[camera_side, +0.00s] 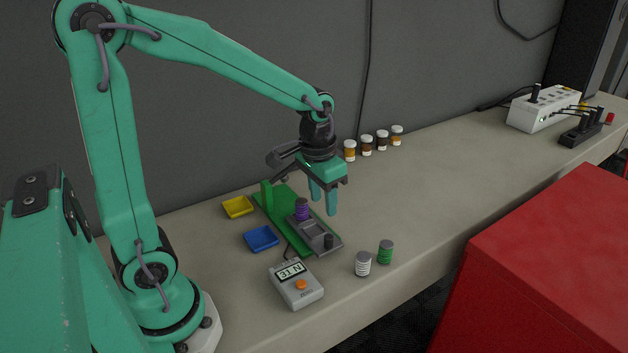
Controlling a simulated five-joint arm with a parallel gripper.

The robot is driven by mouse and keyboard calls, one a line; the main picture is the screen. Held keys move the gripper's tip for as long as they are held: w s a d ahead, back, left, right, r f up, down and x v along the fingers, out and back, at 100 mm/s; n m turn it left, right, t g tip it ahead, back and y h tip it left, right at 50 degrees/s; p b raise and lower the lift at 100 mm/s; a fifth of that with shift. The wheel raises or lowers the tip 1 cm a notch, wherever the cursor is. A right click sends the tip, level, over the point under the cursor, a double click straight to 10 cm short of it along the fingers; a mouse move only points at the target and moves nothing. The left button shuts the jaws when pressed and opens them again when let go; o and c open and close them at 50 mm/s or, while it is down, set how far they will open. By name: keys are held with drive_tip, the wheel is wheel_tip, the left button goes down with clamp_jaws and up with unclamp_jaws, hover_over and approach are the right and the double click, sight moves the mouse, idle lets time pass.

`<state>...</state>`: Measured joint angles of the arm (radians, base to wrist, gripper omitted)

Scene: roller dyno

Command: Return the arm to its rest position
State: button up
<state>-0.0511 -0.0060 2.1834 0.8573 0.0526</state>
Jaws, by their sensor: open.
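My gripper (323,203) hangs at the end of my teal arm, pointing down above the back right part of the green base plate of the roller dyno (299,250). Its two teal fingers are apart, with nothing between them. A purple cylinder (302,210) stands on the dyno, left of the fingers, and appears apart from them. A grey fixture (313,234) with a dark knob sits on the plate. My arm reaches out over the bench from the left.
A yellow tray (238,207) and a blue tray (262,239) lie left of the dyno. A grey meter (296,284), a white-striped cylinder (363,264) and a green cylinder (385,252) stand in front. Several small jars (367,146) line the wall. The bench's right middle is clear; a red cabinet (550,265) stands in front.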

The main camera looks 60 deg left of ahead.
drive_tip(key=s+d+r+t, duration=0.1)
drive_tip(key=s+r+t, duration=0.3)
drive_tip(key=s+r, duration=0.5)
drive_tip(key=shift+s+d, duration=0.4)
drive_tip(key=shift+s, duration=1.1)
